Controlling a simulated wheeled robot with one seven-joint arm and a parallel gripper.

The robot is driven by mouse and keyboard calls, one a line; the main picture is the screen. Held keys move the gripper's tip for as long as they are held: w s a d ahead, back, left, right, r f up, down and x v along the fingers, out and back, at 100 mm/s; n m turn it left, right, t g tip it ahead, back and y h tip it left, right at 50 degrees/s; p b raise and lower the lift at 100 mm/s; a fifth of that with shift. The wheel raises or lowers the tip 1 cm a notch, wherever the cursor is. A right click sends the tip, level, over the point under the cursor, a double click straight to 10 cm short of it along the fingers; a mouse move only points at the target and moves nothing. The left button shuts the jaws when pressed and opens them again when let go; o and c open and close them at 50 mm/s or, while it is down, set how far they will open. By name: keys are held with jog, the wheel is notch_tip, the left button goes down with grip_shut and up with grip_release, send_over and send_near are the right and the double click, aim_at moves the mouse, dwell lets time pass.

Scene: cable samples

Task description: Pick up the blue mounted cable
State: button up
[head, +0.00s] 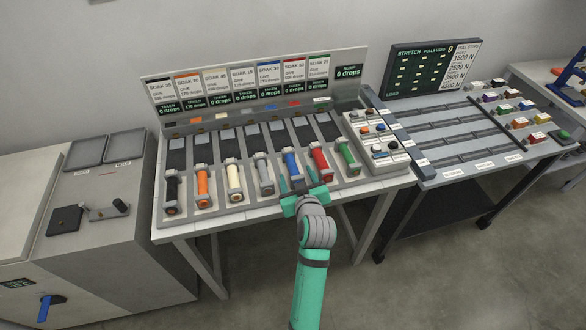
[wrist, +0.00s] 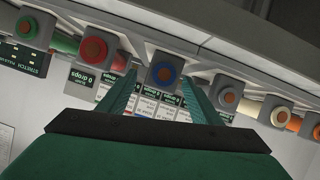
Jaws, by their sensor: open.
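The blue mounted cable (head: 291,163) is a blue cylinder in its holder on the bench, between the grey cable and the red cable. In the wrist view its round end (wrist: 164,73) shows a blue ring with an orange-brown centre. My gripper (head: 293,184) is open at the front edge of the bench, just in front of the blue cable. In the wrist view its two green fingers (wrist: 161,80) lie left and right of the blue end, with nothing held. I cannot tell how far the fingertips are from it.
The red cable (head: 320,161) and green cable (head: 347,158) stand close on the right. The grey cable (head: 264,173), cream cable (head: 234,180), orange cable (head: 203,187) and black cable (head: 171,192) stand on the left. A block with several small knobs (head: 379,139) is further right.

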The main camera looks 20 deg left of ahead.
jog(key=shift+x, duration=1.05)
jog(key=c, duration=1.2)
